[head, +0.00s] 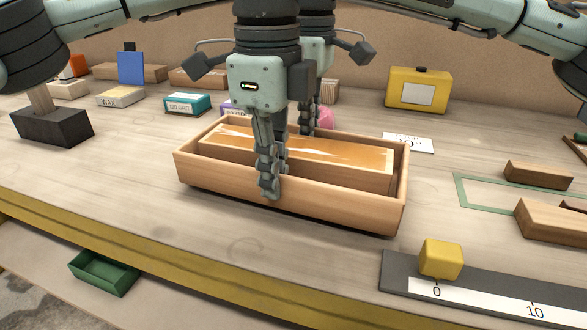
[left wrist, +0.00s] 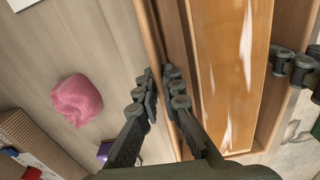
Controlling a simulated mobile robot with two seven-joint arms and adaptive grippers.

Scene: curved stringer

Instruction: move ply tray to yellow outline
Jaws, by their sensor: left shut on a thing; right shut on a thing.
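The ply tray (head: 330,205) is a long open wooden box at the middle of the bench in the head view. A long block with a glossy amber top (head: 340,152) lies in it. My right gripper (head: 270,182) is shut on the tray's near wall. My left gripper (head: 307,122), partly hidden behind it, is shut on the far wall; in the left wrist view its fingers (left wrist: 160,88) straddle the tray wall (left wrist: 154,38). I cannot tell whether the tray rests on the bench or is slightly raised. No yellow outline shows; a green outline (head: 459,188) lies at the right.
A yellow cube (head: 440,259) sits on a grey ruled strip (head: 395,270) at front right. Wooden blocks (head: 538,174) lie at the right. A yellow case (head: 418,90), small boxes and a pink cloth (left wrist: 77,100) are behind the tray.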

